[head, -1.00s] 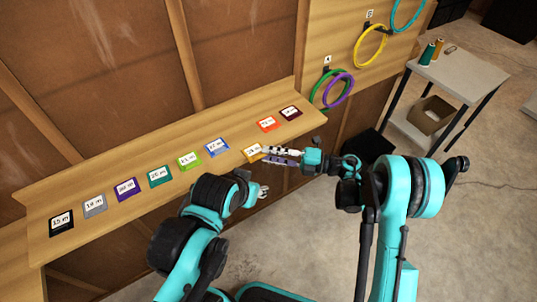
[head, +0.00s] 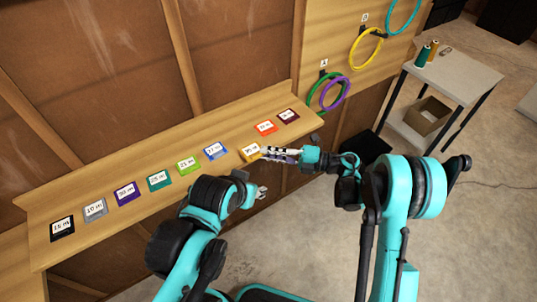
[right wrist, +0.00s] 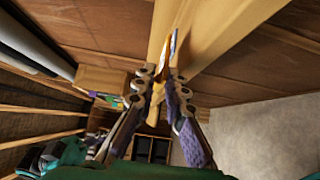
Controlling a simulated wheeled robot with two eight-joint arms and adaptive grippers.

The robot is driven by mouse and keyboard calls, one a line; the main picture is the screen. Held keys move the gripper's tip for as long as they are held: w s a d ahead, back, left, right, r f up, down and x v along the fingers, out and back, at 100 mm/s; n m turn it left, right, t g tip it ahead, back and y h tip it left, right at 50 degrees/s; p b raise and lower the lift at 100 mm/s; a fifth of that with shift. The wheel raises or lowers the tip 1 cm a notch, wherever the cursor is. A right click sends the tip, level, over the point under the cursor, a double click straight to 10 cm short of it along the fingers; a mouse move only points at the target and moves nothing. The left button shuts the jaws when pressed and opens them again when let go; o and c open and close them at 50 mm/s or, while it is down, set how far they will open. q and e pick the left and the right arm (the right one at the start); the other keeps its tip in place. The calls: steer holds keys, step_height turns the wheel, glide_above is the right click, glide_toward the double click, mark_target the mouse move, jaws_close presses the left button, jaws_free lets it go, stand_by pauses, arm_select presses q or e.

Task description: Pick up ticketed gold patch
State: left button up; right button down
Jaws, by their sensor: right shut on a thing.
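The gold patch (head: 251,153) with a white ticket is at the front edge of the wooden ledge, between the blue patch (head: 215,151) and the orange patch (head: 265,128). My right gripper (head: 265,153) is shut on its right end. In the right wrist view the gold patch (right wrist: 159,90) shows edge-on between the fingertips (right wrist: 158,85). I cannot tell whether it still touches the ledge. My left gripper (head: 261,191) is low in front of the ledge, partly hidden by its own arm; its opening is unclear.
The ledge (head: 100,190) carries several other ticketed patches in a row, with a maroon patch (head: 288,115) at the right end. Rings hang on the wall, including a yellow ring (head: 366,47). A small table (head: 460,80) with spools stands at right.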

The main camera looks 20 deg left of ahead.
steer(key=shift+f, duration=0.1)
steer(key=w+d+r, duration=0.1)
steer(key=d+r, duration=0.1)
steer(key=d, duration=0.5)
steer(key=d+r+p, duration=0.1)
steer(key=d+r, duration=0.2)
steer(key=d, duration=0.4)
steer(key=shift+w, duration=0.4)
